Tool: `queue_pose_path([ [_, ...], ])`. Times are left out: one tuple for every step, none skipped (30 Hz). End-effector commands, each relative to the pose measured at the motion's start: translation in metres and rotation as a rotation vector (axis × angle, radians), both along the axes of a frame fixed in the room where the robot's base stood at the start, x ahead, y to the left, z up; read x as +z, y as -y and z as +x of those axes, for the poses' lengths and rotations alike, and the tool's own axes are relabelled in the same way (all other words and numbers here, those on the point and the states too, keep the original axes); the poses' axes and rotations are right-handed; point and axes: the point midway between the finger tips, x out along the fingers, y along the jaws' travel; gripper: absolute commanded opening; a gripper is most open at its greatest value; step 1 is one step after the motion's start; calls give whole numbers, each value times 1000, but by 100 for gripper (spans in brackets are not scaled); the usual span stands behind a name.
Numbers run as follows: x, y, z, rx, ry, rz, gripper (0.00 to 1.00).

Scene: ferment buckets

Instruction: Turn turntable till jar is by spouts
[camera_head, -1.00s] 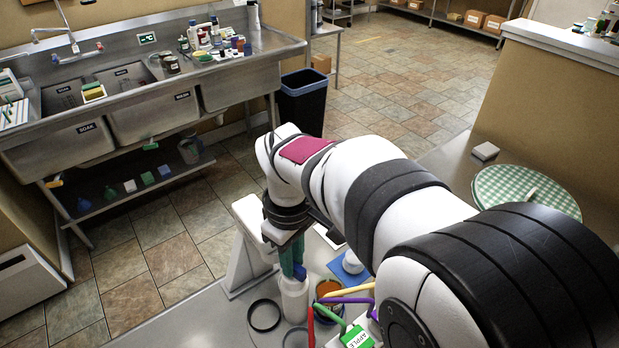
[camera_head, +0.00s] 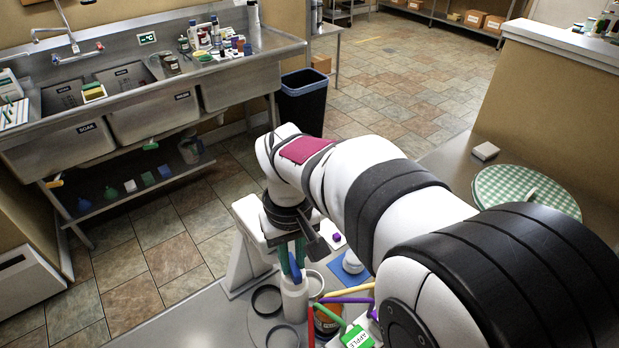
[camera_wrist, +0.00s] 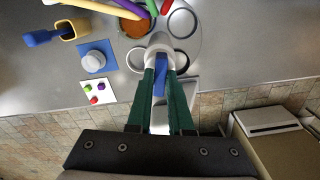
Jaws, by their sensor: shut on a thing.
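The turntable is a grey disc (camera_wrist: 197,45) with dark rings around a white central post (camera_head: 294,303). The post also shows in the wrist view (camera_wrist: 160,40). My gripper (camera_head: 292,275) is over the post, its green fingers shut on a blue handle (camera_wrist: 159,82) at the post's top. A jar with orange contents (camera_head: 326,325) stands on the turntable, right of the post in the head view; it is at the upper left of the post in the wrist view (camera_wrist: 134,28). Coloured spouts (camera_head: 347,300) reach over beside it and partly hide it.
A blue mat (camera_wrist: 101,65) with a white domed object and a white card (camera_wrist: 98,99) with small coloured pieces lie beside the turntable. A green APPLE label (camera_head: 357,338) is by the spouts. A white stand (camera_head: 247,250) is close to my gripper.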

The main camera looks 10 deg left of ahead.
Motion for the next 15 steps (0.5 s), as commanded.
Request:
queue_pose_path([
  [0, -1, 1, -20, 3, 3, 0],
  [0, -1, 1, -36, 3, 3, 0],
  [0, -1, 1, -55, 3, 3, 0],
  [0, -1, 1, -70, 3, 3, 0],
  [0, -1, 1, -85, 3, 3, 0],
  [0, -1, 1, -105, 3, 3, 0],
  [0, -1, 1, -120, 3, 3, 0],
  [0, -1, 1, -135, 3, 3, 0],
  [0, -1, 1, -155, 3, 3, 0],
  [0, -1, 1, -170, 3, 3, 0],
  [0, -1, 1, -185, 3, 3, 0],
  [0, -1, 1, -204, 3, 3, 0],
  [0, -1, 1, -220, 3, 3, 0],
  [0, -1, 1, -234, 3, 3, 0],
  [0, -1, 1, -255, 3, 3, 0],
])
